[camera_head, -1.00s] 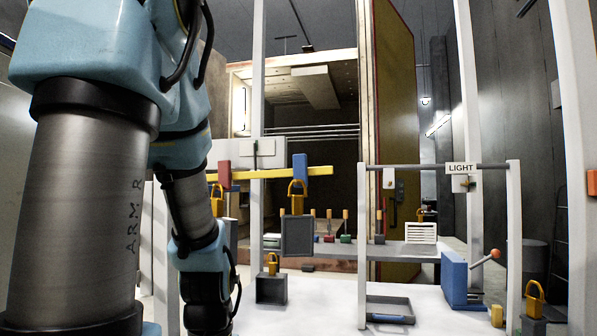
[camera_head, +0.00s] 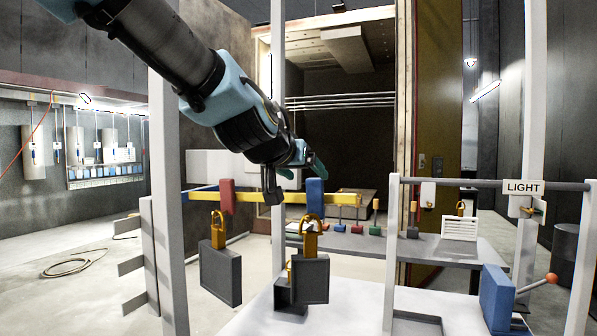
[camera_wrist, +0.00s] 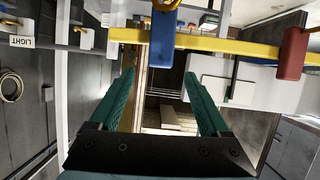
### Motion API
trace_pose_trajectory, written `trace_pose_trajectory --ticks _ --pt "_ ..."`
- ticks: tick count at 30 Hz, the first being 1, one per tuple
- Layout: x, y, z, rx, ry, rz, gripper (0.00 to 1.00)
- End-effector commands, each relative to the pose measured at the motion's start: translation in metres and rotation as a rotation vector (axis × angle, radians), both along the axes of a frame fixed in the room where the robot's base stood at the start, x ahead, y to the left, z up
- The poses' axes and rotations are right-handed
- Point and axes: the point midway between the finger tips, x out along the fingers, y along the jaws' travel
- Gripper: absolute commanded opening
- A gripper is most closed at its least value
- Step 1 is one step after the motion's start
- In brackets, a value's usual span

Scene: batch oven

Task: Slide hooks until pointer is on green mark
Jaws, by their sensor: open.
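A yellow beam (camera_head: 258,197) carries a red slider (camera_head: 227,196) at its left and a blue slider (camera_head: 315,190) towards its right. Each has an orange hook below it, the left hook (camera_head: 218,232) and the right hook (camera_head: 310,243), with dark plates hanging under them. My gripper (camera_head: 295,181) is over the beam between the sliders, nearer the blue one. In the wrist view its green fingers (camera_wrist: 160,76) are spread with nothing between them. The blue slider (camera_wrist: 162,42) is just past the fingertips and the red slider (camera_wrist: 292,53) is to the right. I cannot make out the pointer or green mark.
White posts (camera_head: 168,200) stand around the beam. A rail with a LIGHT sign (camera_head: 523,187) and a blue block (camera_head: 496,298) are at right. A grey shelf (camera_head: 430,247) with small items is behind. The floor at left holds a coiled hose (camera_head: 70,265).

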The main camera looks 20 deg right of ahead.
Motion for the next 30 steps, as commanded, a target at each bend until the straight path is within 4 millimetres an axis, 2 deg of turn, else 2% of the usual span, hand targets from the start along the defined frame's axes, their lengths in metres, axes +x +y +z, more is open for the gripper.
trace_pose_trajectory --ticks 8,18,30 --pt "0.015 -0.018 -0.011 0.002 0.0 -0.005 0.8" --pt "0.057 -0.057 -0.04 0.002 -0.003 -0.002 0.8" --pt "0.071 -0.069 -0.042 0.0 -0.001 0.0 0.8"
